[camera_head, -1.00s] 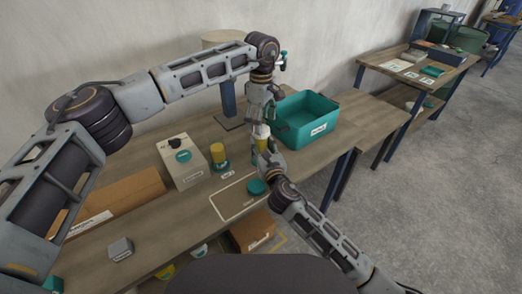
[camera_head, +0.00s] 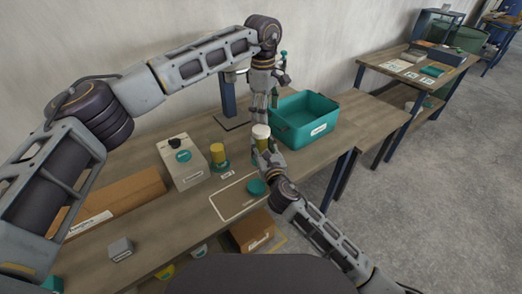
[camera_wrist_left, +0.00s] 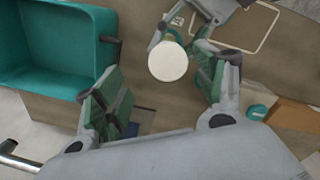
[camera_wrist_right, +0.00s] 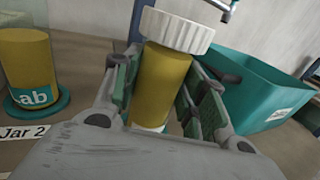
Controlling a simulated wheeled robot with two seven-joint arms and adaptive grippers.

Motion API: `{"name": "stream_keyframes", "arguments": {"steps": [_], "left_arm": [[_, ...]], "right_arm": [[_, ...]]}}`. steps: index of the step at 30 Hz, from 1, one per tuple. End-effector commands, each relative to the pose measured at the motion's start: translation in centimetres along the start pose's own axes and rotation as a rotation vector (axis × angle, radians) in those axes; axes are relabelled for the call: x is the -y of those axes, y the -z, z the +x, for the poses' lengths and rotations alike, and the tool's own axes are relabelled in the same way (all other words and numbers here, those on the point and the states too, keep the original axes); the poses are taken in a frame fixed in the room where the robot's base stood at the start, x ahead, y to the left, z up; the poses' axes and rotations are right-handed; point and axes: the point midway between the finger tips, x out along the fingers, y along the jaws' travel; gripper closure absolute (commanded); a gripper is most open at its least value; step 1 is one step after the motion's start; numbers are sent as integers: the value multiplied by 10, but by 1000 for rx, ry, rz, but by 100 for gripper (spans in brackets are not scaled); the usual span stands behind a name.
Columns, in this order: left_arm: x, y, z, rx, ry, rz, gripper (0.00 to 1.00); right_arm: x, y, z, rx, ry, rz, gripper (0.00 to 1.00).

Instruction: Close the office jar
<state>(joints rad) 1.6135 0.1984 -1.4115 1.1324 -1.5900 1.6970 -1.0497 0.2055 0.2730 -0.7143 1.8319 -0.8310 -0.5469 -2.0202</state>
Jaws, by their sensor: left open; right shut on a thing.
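A yellow-filled jar (camera_wrist_right: 162,85) with a ribbed white lid (camera_wrist_right: 178,29) on top stands between the fingers of my right gripper (camera_head: 262,152), which is shut on it. The lid also shows in the head view (camera_head: 261,131) and, round and from above, in the left wrist view (camera_wrist_left: 168,61). I cannot tell how tight the lid is. The jar's label is mostly hidden. My left gripper (camera_head: 260,112) is open and empty above the lid, apart from it.
A teal bin (camera_head: 304,121) stands right of the grippers. A pale box (camera_head: 181,165) and a cardboard box (camera_head: 112,203) are on the left. A teal disc (camera_head: 256,187) lies by an outlined area (camera_head: 232,205) near the front edge. A small grey block (camera_head: 120,249) is front left.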

Motion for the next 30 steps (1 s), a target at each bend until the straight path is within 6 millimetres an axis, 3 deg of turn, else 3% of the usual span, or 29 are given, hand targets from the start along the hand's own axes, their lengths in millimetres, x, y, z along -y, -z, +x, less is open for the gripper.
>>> {"name": "stream_keyframes", "arguments": {"steps": [30], "left_arm": [[3, 8, -12, -26, 7, -848, 29]], "right_arm": [[0, 0, 0, 0, 0, 0, 100]]}}
